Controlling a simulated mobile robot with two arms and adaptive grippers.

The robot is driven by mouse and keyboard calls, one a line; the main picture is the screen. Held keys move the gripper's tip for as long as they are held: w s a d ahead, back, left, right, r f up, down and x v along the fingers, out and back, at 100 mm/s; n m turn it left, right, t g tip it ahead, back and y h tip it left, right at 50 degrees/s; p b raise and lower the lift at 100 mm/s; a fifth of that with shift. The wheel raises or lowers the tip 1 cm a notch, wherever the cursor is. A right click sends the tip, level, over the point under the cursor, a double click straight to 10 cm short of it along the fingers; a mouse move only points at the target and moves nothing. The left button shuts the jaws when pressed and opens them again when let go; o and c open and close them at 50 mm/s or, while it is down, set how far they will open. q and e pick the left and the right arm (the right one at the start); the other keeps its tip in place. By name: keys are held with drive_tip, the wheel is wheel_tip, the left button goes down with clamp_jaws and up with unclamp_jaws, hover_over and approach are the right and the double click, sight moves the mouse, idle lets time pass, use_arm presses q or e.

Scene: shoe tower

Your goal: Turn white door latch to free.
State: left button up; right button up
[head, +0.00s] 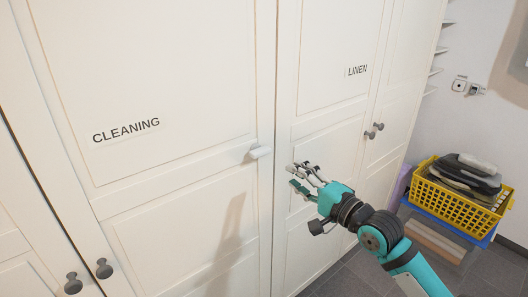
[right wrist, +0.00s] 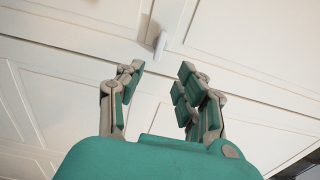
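The white door latch (head: 260,152) sits near the right edge of the door labelled CLEANING, sticking out a little and lying roughly level in the head view. It also shows in the right wrist view (right wrist: 161,42), ahead of the fingers. My right gripper (head: 299,178) is in front of the cabinet, to the right of the latch and slightly below it, apart from it. Its fingers are spread, with nothing between them in the right wrist view (right wrist: 155,82). My left gripper is not in view.
The LINEN door (head: 318,130) stands right of the CLEANING door (head: 160,70); dark knobs (head: 373,130) are on the doors beyond. Grey floor (head: 440,275) shows below.

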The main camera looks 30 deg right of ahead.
drive_tip(key=p, duration=0.1)
approach(263, 154)
drive_tip(key=w, duration=0.5)
drive_tip(key=w+p, duration=0.1)
drive_tip(key=w, duration=0.2)
drive_tip(key=shift+w+a, duration=0.3)
drive_tip(key=shift+w, duration=0.55)
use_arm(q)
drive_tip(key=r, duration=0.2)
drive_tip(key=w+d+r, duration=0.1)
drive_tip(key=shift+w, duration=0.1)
use_arm(e)
drive_tip(key=shift+a, duration=0.1)
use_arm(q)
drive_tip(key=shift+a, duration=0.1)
use_arm(e)
drive_tip(key=shift+c, duration=0.4)
clamp_jaws()
